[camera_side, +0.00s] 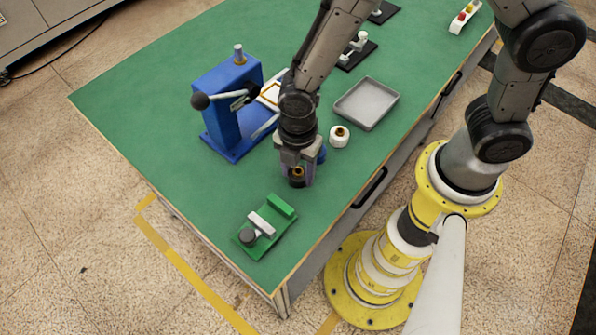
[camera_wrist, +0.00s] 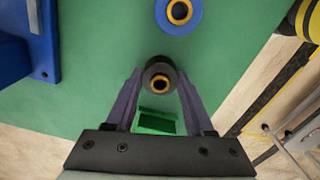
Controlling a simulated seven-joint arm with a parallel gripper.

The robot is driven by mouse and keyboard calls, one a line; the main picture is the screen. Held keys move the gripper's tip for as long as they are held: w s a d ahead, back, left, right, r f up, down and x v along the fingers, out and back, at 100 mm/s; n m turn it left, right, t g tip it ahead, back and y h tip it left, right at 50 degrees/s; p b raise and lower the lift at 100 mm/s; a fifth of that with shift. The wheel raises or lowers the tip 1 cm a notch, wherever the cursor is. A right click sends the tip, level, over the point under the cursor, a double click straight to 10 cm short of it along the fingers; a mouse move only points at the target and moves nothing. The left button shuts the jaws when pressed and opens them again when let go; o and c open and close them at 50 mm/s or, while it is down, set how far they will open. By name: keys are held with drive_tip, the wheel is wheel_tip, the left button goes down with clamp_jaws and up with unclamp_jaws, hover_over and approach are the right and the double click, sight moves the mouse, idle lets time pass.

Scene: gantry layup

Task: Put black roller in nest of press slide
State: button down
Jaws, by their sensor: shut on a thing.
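The black roller (camera_wrist: 159,78) with its orange core is between my gripper's fingertips (camera_wrist: 160,85) in the wrist view. My gripper (camera_side: 298,172) is shut on it. In the side view, the dark roller (camera_side: 297,182) shows at the fingertips, over the green bench in front of the press. The blue press (camera_side: 225,112) stands to the left, with a lever ending in a black ball. A pale, slide-like part (camera_side: 266,127) shows at its right foot, partly hidden by my arm; I cannot make out its nest. The press edge also shows at left in the wrist view (camera_wrist: 42,40).
A blue roller (camera_wrist: 179,13) lies beside my gripper, half hidden in the side view. A white roller (camera_side: 340,137) and grey tray (camera_side: 367,103) are to the right. A green clamp fixture (camera_side: 266,226) is near the front corner. The green bench (camera_side: 130,95) is clear left of the press.

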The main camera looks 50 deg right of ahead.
drive_tip(key=shift+r, duration=0.15)
drive_tip(key=shift+r, duration=0.2)
wheel_tip(320, 180, up, 2)
drive_tip(key=shift+r, duration=0.1)
drive_tip(key=s+d+r, duration=0.8)
drive_tip(key=s+r, duration=0.2)
drive_tip(key=s, duration=0.1)
drive_tip(key=shift+s, duration=0.3)
